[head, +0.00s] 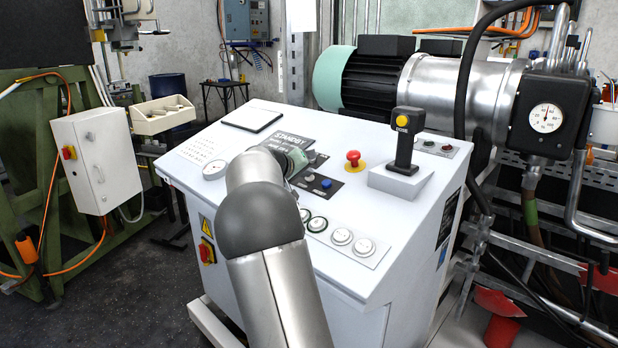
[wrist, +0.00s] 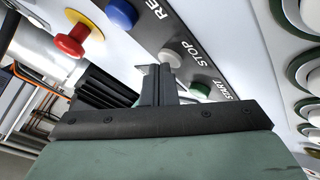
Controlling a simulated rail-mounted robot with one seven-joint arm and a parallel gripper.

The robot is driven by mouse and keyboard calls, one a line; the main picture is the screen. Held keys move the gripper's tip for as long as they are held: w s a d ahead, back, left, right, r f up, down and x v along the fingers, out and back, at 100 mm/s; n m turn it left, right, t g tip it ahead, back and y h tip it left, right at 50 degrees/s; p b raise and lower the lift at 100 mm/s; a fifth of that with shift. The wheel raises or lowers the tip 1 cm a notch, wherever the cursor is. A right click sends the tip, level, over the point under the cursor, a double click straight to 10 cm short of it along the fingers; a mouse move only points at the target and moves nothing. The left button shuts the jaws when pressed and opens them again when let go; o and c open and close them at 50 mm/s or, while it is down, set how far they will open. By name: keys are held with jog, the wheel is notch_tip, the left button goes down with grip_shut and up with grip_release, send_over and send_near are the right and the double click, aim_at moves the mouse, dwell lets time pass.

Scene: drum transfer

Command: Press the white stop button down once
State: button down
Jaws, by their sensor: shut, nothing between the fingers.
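The white stop button (wrist: 170,58) is a small round cap beside the printed word STOP in the wrist view. It sits between the blue button (wrist: 121,13) and the green START button (wrist: 200,89). My gripper (wrist: 156,72) is shut and empty, its fingertips just beside the white button in the picture and partly overlapping its edge. I cannot tell whether they touch it. In the head view my green-grey gripper body (head: 291,158) is over the console's button strip, and my arm hides part of the panel.
A red emergency knob on yellow (head: 353,158) and a joystick box (head: 403,150) stand right of the button strip. It also shows in the wrist view (wrist: 74,41). White round buttons (head: 342,236) lie nearer the front. The console top (head: 240,140) is mostly clear at the back left.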

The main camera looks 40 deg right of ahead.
jog(key=shift+r, duration=0.1)
jog(key=shift+a+r, duration=0.3)
jog(key=shift+r, duration=0.45)
jog(key=shift+p, duration=0.3)
jog(key=r, duration=0.1)
jog(key=a+r+p, duration=0.1)
jog(key=r, duration=0.1)
jog(key=r+p, duration=0.1)
jog(key=shift+s+a+r, duration=0.15)
jog(key=shift+a+r, duration=0.15)
jog(key=shift+r, duration=0.05)
dwell(0.3)
